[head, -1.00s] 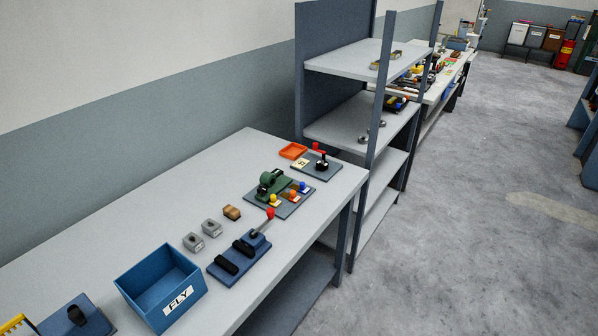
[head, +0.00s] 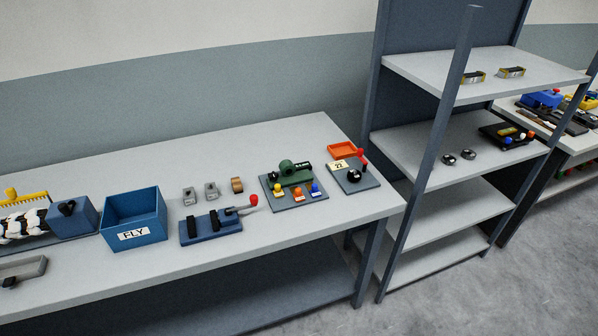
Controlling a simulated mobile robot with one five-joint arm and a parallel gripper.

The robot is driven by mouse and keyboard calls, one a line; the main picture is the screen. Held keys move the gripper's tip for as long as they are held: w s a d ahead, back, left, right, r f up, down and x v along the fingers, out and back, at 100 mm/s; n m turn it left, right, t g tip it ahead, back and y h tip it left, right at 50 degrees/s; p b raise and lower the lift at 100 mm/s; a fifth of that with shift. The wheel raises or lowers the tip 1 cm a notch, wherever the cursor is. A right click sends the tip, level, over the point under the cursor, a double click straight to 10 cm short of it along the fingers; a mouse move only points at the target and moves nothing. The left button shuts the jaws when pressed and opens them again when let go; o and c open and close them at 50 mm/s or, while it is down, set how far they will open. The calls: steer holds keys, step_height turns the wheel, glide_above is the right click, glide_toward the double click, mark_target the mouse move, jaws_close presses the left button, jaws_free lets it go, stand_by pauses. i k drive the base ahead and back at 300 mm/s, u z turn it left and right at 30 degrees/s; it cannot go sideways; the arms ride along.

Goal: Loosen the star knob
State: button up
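No part is clearly readable as a star knob at this distance. One candidate is a round black knob (head: 353,175) on a grey base plate (head: 368,185) at the bench's right end, beside a "22" card (head: 340,166) and a red-tipped lever (head: 362,155). Another dark knob (head: 67,208) sits on a blue block (head: 76,222) at the left. Whether either has star lobes cannot be told. My gripper is not in view.
The grey bench (head: 270,150) also holds a blue FLY bin (head: 135,236), a blue clamp fixture (head: 210,231), a green device (head: 293,172) and an orange tray (head: 342,149). A shelf rack (head: 425,145) stands right of the bench. Floor is clear at lower right.

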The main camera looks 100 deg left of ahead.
mark_target(273, 177)
steer(key=u, duration=2.1)
steer(key=k, duration=0.1)
steer(key=z, duration=3.3)
steer(key=k, duration=1)
steer(key=z, duration=5.8)
